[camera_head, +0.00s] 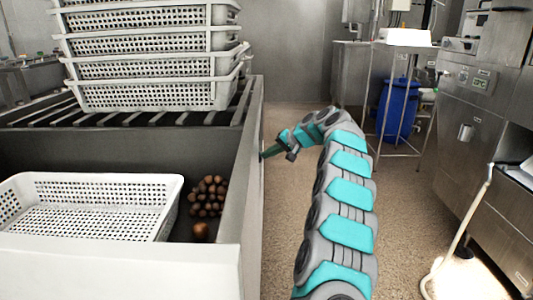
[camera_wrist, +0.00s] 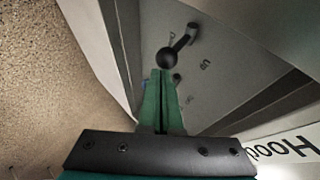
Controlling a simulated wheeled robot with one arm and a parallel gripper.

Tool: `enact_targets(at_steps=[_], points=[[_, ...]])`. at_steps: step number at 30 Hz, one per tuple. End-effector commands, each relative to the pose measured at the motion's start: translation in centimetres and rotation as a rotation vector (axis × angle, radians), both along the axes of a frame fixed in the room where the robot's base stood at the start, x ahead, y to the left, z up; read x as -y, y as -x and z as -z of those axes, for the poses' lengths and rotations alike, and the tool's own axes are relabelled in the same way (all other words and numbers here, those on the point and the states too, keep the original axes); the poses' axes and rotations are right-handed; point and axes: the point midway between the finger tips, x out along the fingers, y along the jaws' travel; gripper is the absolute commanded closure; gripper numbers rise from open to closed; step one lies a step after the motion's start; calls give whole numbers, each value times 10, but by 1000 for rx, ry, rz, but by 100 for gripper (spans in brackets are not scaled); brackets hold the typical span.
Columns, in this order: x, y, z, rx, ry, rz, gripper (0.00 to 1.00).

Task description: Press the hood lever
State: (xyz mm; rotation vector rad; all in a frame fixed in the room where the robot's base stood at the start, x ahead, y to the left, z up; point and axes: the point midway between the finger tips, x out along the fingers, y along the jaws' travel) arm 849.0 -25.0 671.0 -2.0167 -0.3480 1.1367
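The lever (camera_wrist: 178,45) is black, with a round ball knob at the end of a short bent stem on a grey panel (camera_wrist: 215,85). In the wrist view, my gripper (camera_wrist: 161,73) has its two green fingers together, with nothing seen between them. The fingertips are just below the ball knob in the picture; whether they touch it I cannot tell. In the head view, my gripper (camera_head: 270,152) points left at the side of the grey machine (camera_head: 253,150); the lever is hidden there.
Stacked white perforated baskets (camera_head: 150,70) stand on the machine's roller top. Another white basket (camera_head: 85,200) lies in the front bay beside brown round items (camera_head: 207,195). The speckled floor is open to the right, with a blue bin (camera_head: 397,110) and steel equipment (camera_head: 475,120) beyond.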

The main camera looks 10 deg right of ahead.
Motion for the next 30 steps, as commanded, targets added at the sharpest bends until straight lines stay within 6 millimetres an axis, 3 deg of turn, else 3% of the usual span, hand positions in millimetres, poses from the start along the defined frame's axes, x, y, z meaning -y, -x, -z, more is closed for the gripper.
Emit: enact_targets(at_steps=[3,14,30], points=[[2,1,18,12,-95,-1,100],[4,1,41,60,-318,-3,100],[5,1,26,61,-311,-2,100]])
